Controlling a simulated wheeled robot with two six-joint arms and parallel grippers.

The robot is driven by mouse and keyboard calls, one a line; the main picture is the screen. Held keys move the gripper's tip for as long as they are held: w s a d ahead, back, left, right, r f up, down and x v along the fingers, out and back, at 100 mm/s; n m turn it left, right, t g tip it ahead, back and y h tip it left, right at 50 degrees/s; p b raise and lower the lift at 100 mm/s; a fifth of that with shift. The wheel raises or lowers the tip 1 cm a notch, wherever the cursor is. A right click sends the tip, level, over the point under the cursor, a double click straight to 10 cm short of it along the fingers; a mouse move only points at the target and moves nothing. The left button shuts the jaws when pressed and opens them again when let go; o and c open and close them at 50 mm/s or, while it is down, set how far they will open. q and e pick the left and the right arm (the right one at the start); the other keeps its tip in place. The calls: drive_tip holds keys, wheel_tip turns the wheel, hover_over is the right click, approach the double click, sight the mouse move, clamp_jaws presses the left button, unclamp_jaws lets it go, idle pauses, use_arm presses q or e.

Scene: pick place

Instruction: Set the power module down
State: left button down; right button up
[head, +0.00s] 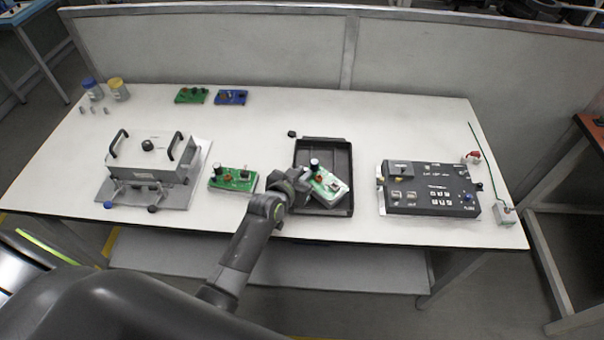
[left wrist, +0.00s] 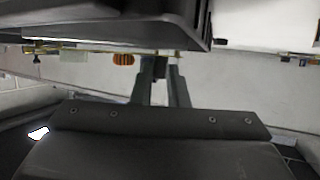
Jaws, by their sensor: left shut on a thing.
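The power module (head: 331,187), a green board with a black cylinder and small parts on a pale base, is over the black tray (head: 323,210). It sits slightly tilted in the picture. My left gripper (head: 304,182) is shut on its left edge. Whether the module touches the tray floor cannot be told. My right gripper is not in view.
A similar green board (head: 233,180) lies left of the tray. A grey fixture with handles (head: 150,160) stands further left, and a black control box (head: 430,190) stands right. Small green and blue boards (head: 231,97) lie at the back. The table's back middle is clear.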

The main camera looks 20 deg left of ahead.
use_arm(q)
drive_tip(key=shift+f, duration=0.15)
drive_tip(key=c, duration=1.4)
unclamp_jaws()
drive_tip(key=shift+c, duration=0.2)
drive_tip(key=shift+r, duration=0.25)
drive_tip(key=shift+s, duration=0.35)
drive_tip(key=v, duration=1.1)
drive_tip(key=shift+s+b, duration=0.15)
drive_tip(key=shift+b, duration=0.3)
drive_tip(key=shift+a+r, duration=0.1)
